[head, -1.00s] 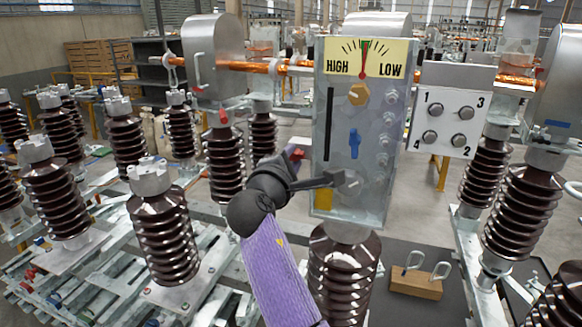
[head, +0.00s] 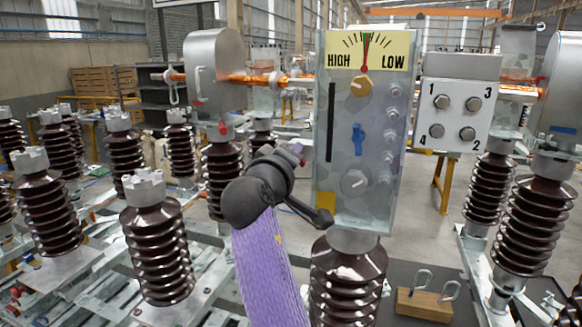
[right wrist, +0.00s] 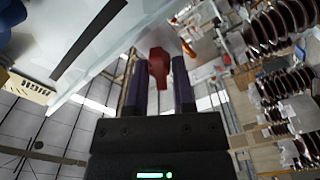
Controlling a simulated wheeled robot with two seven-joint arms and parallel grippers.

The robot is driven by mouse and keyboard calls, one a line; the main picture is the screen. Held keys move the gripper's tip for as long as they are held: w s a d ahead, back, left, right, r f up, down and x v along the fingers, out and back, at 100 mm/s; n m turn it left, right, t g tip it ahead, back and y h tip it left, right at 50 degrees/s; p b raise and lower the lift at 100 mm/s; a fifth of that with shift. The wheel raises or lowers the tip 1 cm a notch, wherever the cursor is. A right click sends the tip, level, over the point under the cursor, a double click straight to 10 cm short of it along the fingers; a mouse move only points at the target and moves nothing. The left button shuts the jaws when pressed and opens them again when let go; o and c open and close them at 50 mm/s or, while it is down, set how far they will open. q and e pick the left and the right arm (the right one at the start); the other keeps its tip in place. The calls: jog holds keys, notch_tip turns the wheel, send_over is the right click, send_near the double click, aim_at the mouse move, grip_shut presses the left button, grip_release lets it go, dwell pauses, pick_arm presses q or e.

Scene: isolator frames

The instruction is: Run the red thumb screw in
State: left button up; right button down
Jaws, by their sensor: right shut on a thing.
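The red thumb screw (right wrist: 158,68) shows between the two dark fingers of my right gripper (right wrist: 160,85) in the right wrist view. The fingers are shut on it. In the head view my right gripper (head: 296,154), on a purple-sleeved arm, is beside the left edge of the grey box (head: 378,205). Only a small red bit shows at its tip there. Whether the screw is seated in the box is hidden. The box has a HIGH/LOW gauge (head: 395,45) with its needle near the middle, an orange knob, a blue handle and a grey knob. My left gripper is not in view.
A plate with several numbered bolts (head: 455,115) is right of the box. Ribbed brown insulators (head: 160,250) stand left, right and below the box. A wooden block (head: 425,306) with two metal loops lies on a dark surface at lower right.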

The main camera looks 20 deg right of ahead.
jog(key=m+b, duration=0.2)
jog(key=m, duration=0.3)
jog(key=shift+m+b, duration=0.3)
jog(key=shift+s+d+r+m+b, duration=0.1)
jog(key=shift+m+b, duration=0.3)
jog(key=shift+m, duration=0.65)
jog(key=shift+d+r+m+b, duration=0.1)
jog(key=shift+m+b, duration=0.3)
jog(key=shift+m, duration=0.65)
jog(key=c, duration=0.7)
grip_release()
jog(key=shift+c, duration=0.2)
jog(key=shift+f, duration=0.1)
jog(key=b+v, duration=0.2)
jog(key=v, duration=0.7)
jog(key=shift+s+a+b, duration=0.25)
jog(key=shift+a+b, duration=0.05)
jog(key=shift+b, duration=0.05)
